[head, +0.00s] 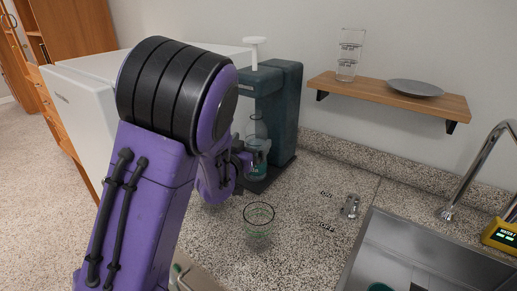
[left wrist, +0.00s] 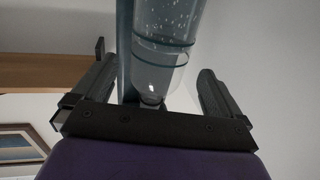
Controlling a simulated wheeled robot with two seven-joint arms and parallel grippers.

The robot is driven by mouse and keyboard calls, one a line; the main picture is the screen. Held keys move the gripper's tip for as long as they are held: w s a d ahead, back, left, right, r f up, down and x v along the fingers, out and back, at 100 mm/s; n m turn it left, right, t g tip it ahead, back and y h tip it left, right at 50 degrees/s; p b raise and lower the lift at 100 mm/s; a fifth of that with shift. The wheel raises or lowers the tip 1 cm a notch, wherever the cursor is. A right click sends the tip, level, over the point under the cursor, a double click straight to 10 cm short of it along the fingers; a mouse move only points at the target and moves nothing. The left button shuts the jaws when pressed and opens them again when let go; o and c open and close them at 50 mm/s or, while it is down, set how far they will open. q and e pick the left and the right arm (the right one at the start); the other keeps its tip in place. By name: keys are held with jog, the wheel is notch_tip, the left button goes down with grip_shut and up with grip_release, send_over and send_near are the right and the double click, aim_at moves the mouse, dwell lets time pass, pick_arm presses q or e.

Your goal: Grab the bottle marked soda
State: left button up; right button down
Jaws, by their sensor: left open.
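A clear bottle (head: 256,129) with teal bands stands upright in a dark teal machine (head: 283,105) on the counter. No "soda" marking is readable on it from here. My left gripper (head: 248,158) is at the bottle, and my purple arm hides part of both. In the left wrist view the bottle (left wrist: 166,45), with bubbles or droplets inside, lies between the two spread fingers of the left gripper (left wrist: 157,78). Gaps show on both sides, so the gripper is open around it. My right gripper is not in view.
A clear glass (head: 259,218) with a green tint stands on the speckled counter in front of the machine. A sink (head: 400,248) with a tall faucet (head: 475,168) is at right. A wooden wall shelf (head: 370,92) holds stacked glasses (head: 348,55) and a grey plate (head: 414,88).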

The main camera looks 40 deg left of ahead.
pick_arm(q)
jog(key=x, duration=0.6)
jog(key=shift+w, duration=0.15)
jog(key=c, duration=1.9)
